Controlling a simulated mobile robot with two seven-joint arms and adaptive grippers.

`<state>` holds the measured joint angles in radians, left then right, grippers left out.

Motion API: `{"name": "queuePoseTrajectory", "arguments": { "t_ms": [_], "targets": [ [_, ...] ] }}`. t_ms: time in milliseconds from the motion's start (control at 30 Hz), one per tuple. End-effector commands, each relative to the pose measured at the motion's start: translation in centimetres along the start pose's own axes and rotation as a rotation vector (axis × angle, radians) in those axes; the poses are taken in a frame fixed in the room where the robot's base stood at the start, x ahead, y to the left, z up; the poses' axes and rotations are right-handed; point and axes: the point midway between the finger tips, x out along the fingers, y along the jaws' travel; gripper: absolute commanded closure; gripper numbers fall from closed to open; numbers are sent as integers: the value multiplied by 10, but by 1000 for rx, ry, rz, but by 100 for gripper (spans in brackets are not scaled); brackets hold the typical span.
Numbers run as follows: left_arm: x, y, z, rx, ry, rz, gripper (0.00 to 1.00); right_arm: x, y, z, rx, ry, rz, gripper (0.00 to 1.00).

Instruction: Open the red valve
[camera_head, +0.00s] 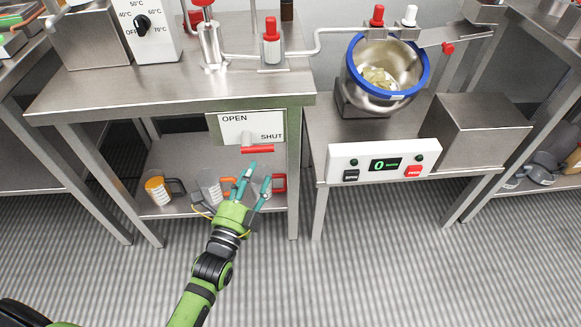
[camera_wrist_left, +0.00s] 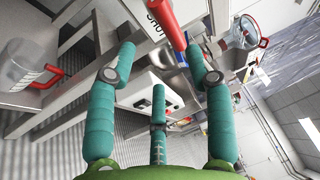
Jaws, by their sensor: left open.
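A red handle (camera_head: 257,150) lies level just under a white plate (camera_head: 250,127) marked OPEN and SHUT, on the front of the left steel table. It sits below the SHUT word. My left gripper (camera_head: 254,177) is open, its teal fingers spread just below the handle in the head view. In the left wrist view the red handle (camera_wrist_left: 172,25) rises at the top between the two outer fingers of my gripper (camera_wrist_left: 160,62). The handle looks close to the fingertips; I cannot tell whether they touch. My right gripper is not in view.
Measuring jugs stand on the lower shelf, one with an orange handle (camera_head: 158,190). Right of the table are a white control box (camera_head: 385,161) and a blue-rimmed drum (camera_head: 352,60). Red-capped fittings (camera_head: 271,40) stand on the left table. The front floor is clear apart from my arm.

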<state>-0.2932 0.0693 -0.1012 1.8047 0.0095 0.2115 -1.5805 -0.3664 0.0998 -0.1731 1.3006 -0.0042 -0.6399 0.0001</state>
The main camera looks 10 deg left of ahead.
Motion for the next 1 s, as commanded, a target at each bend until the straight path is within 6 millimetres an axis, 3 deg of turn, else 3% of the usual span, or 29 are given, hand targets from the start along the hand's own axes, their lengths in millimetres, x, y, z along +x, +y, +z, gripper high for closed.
{"name": "queuePoseTrajectory", "arguments": {
  "t_ms": [133, 500, 900, 933, 1000],
  "targets": [
    [9, -13, 2, 42, -4, -42, 48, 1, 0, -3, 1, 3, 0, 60],
    [62, -14, 1, 39, -3, -38, 48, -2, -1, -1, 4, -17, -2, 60],
    [73, -14, 1, 39, -3, -34, 48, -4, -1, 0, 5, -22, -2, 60],
    [72, -14, 1, 39, -3, -34, 52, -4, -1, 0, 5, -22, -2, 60],
    [72, -14, 1, 39, -3, -34, 80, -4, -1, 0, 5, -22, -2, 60]
  ]
}}
